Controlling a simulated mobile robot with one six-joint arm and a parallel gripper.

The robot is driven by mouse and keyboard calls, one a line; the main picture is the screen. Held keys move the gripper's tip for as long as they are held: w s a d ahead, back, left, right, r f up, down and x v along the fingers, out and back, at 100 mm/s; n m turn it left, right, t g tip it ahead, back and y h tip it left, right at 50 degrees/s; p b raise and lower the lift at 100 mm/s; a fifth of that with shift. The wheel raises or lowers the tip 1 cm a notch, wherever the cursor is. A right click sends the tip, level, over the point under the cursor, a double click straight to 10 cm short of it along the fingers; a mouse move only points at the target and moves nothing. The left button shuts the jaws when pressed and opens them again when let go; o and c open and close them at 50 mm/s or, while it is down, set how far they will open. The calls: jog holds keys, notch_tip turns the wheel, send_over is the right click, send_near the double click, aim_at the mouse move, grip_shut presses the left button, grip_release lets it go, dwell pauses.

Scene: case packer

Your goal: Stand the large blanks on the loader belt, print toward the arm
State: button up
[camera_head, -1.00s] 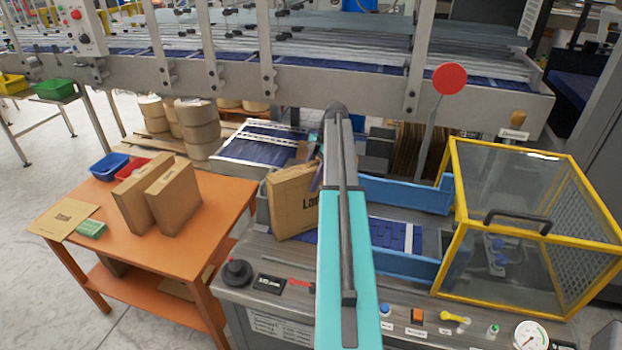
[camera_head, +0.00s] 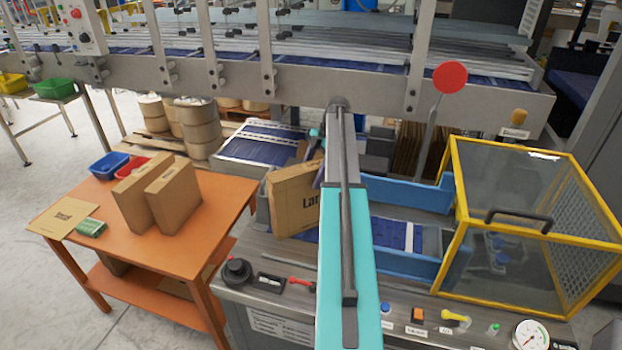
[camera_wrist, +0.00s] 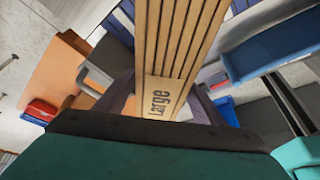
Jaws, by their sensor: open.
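A brown large blank bundle (camera_head: 292,203) stands on the loader belt (camera_head: 390,233), leaning a little. Its "Lar..." print faces my body camera, and my arm covers its right part. In the wrist view the blank bundle (camera_wrist: 180,45) shows several ridged edges and the word "Large" on the side near my gripper. My gripper (camera_wrist: 165,92) is open, with one dark finger on each side of the bundle; contact cannot be told. In the head view it is mostly hidden behind my arm. Two more brown bundles, left (camera_head: 137,207) and right (camera_head: 173,197), stand upright on the orange table (camera_head: 215,215).
Blue guides (camera_head: 405,192) border the belt. A yellow-framed clear guard (camera_head: 540,235) stands at the right. A red disc on a post (camera_head: 449,77) rises behind. Blue (camera_head: 108,166) and red (camera_head: 133,166) bins, a flat printed sheet (camera_head: 63,218) and a green box (camera_head: 91,228) lie on the table.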

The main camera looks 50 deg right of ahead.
jog(key=b+v, duration=0.3)
jog(key=v, duration=0.7)
jog(key=shift+d+r, duration=0.1)
jog(key=shift+r, duration=0.15)
dwell(0.5)
